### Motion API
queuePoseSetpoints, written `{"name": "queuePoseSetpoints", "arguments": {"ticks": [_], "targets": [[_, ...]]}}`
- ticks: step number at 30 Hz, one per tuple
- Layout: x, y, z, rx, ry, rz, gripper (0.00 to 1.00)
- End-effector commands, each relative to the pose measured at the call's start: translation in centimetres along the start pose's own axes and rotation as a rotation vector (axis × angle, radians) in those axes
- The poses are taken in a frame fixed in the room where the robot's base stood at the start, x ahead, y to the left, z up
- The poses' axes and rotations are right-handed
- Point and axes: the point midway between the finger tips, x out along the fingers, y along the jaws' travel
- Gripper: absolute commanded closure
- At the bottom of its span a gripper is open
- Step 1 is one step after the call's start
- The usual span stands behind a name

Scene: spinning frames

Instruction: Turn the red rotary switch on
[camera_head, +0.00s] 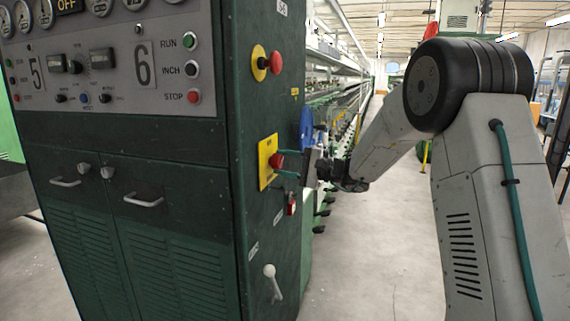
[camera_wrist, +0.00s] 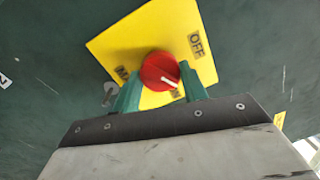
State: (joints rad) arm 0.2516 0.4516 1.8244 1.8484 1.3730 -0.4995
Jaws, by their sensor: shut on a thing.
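The red rotary switch (camera_wrist: 160,70) is a round red knob on a yellow plate (camera_wrist: 145,28), which is fixed to the dark green cabinet. Its white mark points to the lower right in the wrist view. An OFF label is at the plate's upper right; the labels at left and below the knob are partly hidden. The switch also shows on the cabinet's side in the head view (camera_head: 277,160). My gripper (camera_wrist: 160,76) has its green fingers on either side of the knob and is shut on it. In the head view my gripper (camera_head: 288,172) reaches it from the right.
Above it is a red button (camera_head: 276,62) on a yellow disc. A small red part (camera_head: 292,204) and a pale lever (camera_head: 271,281) sit below. The front panel (camera_head: 110,60) carries gauges and RUN, INCH and STOP buttons. The aisle floor (camera_head: 370,260) is clear.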

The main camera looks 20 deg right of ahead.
Motion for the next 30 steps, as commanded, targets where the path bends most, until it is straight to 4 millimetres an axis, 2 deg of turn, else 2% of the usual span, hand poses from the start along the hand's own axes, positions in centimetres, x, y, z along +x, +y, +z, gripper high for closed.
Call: {"name": "queuePoseSetpoints", "arguments": {"ticks": [15, 30], "targets": [[-0.04, 0.2, 0.08, 0.414, 0.028, -0.025, 0.8], [-0.04, 0.21, 0.09, 0.548, 0.037, -0.034, 0.8]]}}
